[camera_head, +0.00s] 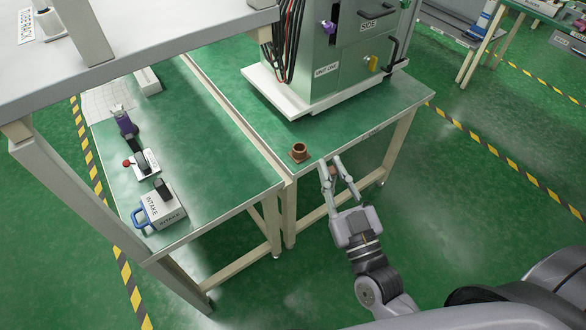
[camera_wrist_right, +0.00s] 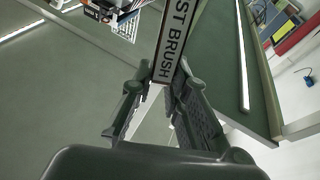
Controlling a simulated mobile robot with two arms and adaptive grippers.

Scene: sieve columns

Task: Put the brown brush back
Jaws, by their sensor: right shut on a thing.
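A small brown cup-like holder (camera_head: 299,153) with a flange stands on the near left corner of the green table (camera_head: 330,131). My right gripper (camera_head: 337,166) is at the table's front edge, to the right of the holder and apart from it. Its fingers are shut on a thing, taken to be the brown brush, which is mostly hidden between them. In the right wrist view, a white label (camera_wrist_right: 174,42) with the letters "ST BRUSH" shows just beyond the fingertips (camera_wrist_right: 160,78). My left gripper is out of view.
A green cabinet (camera_head: 345,62) on a white base fills the back of the table. A lower table (camera_head: 205,165) on the left bears a lever, a purple-handled device and an "INTAKE" box (camera_head: 160,207). A shelf post (camera_head: 85,215) stands at the left. Clear tabletop surrounds the holder.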

